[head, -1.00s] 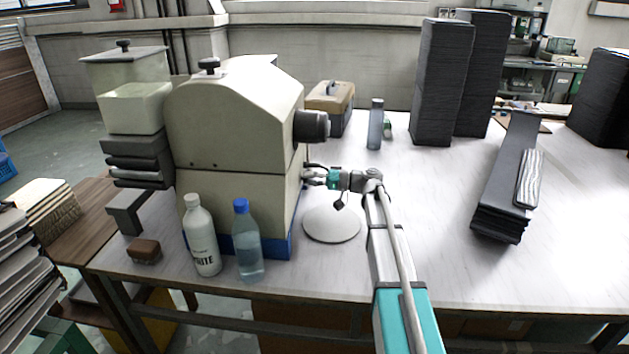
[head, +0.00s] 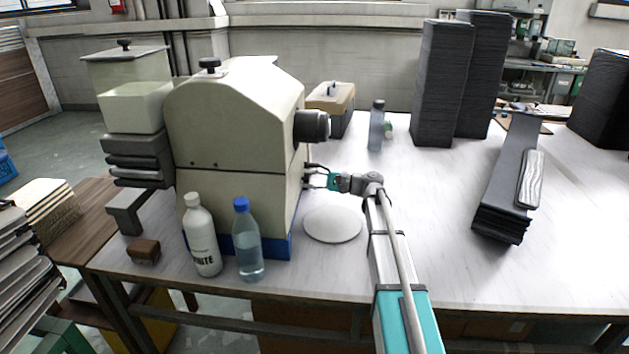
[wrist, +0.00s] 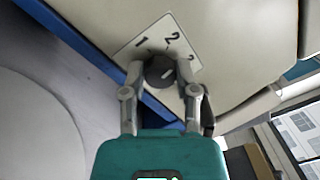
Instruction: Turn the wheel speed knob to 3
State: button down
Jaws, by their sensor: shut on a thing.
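The wheel speed knob (wrist: 160,72) is small, round and dark, on the beige side face of the machine (head: 238,115). A white dial plate (wrist: 152,42) beside it carries the numbers 1, 2 and 3. A short pale mark on the knob slants up and right, roughly towards the 3; its exact setting is hard to tell. My gripper (wrist: 161,70) has one finger on each side of the knob and is shut on it. In the head view my gripper (head: 313,179) is at the machine's right side, and the knob is too small to make out.
A white round disc (head: 332,224) lies on the table below my gripper. A white bottle (head: 203,240) and a clear blue-capped bottle (head: 247,245) stand before the machine. A black eyepiece-like part (head: 311,126) juts out above my gripper.

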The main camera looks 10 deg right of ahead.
jog(key=shift+s+a+f+m+t, duration=0.1)
jog(key=shift+m, duration=1.35)
jog(key=shift+s+a+m+t, duration=0.1)
jog(key=shift+s+m, duration=0.05)
jog(key=shift+m, duration=1.35)
jog(key=shift+s+f+m+t, duration=0.1)
jog(key=shift+m, duration=1.35)
jog(key=shift+c, duration=1.9)
grip_release()
jog(key=shift+w+r, duration=0.1)
jog(key=shift+d, duration=0.1)
jog(key=shift+w+r, duration=0.1)
jog(key=shift+r, duration=0.05)
